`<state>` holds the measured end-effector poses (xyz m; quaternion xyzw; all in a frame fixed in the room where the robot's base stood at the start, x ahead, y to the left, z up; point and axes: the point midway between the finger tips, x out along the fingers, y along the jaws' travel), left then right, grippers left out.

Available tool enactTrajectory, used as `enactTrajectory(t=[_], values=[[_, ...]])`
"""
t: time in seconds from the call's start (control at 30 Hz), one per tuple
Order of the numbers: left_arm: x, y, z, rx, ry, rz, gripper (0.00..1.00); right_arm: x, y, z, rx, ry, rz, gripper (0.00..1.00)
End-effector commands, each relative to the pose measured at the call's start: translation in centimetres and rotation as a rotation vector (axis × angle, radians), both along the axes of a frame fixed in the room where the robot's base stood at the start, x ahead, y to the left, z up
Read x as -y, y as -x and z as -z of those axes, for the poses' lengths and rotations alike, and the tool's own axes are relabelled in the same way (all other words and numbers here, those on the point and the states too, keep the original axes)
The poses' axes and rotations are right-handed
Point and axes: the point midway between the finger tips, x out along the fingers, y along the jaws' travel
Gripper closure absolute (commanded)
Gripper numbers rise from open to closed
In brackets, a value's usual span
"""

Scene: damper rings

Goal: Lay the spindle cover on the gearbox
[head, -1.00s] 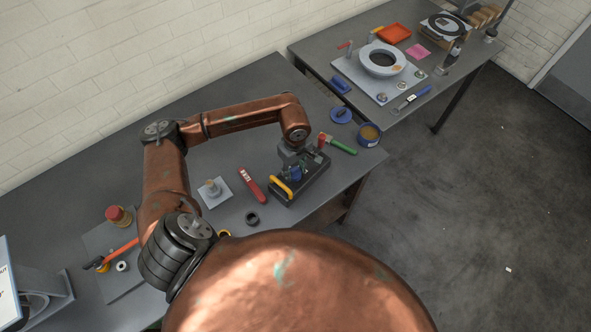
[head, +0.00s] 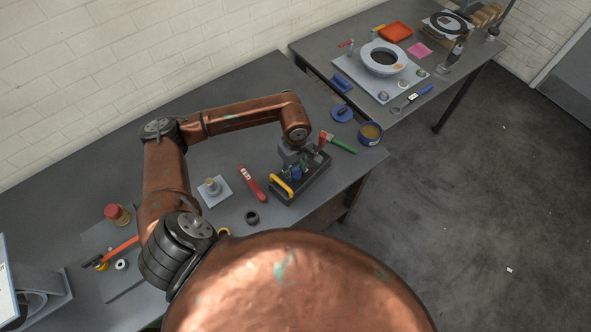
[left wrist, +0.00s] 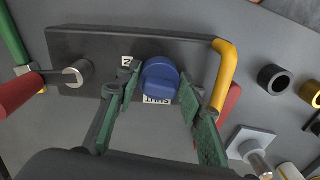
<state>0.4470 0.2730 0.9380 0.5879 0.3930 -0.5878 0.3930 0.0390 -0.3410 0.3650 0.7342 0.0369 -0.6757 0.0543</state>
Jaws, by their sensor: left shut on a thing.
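A pale round housing (head: 365,58) with a dark opening sits on a grey plate on the far table; it looks like the gearbox. A blue disc with a raised grip (head: 342,114) lies flat near the near bench's right end; it may be the spindle cover. My left gripper (head: 296,158) is over a dark block (head: 312,184) with a yellow handle. In the left wrist view its green fingers (left wrist: 160,84) are shut on a round blue knob (left wrist: 160,76), over the block. Whether the knob is seated or raised is unclear. My right gripper is not in view.
A red tool (head: 252,183), a black ring (head: 252,217) and a plate with a peg (head: 214,190) lie left of the block.

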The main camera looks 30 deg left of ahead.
Motion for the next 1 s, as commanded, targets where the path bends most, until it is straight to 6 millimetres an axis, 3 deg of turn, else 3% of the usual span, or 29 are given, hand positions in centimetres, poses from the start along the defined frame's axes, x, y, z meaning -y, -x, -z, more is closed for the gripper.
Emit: enactTrajectory(t=[0.33, 0.67, 0.77, 1.0], values=[[0.0, 0.0, 0.0, 0.000, 0.000, 0.000, 0.44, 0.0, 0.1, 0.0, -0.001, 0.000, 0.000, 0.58], [0.0, -0.1, -0.4, 0.001, 0.000, 0.000, 0.44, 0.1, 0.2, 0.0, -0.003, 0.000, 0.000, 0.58], [0.0, -0.2, -1.6, 0.004, 0.001, 0.000, 0.44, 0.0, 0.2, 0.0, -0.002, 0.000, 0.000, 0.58], [0.0, -0.1, -6.5, 0.004, 0.000, 0.001, 0.44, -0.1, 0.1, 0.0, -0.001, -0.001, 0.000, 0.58]])
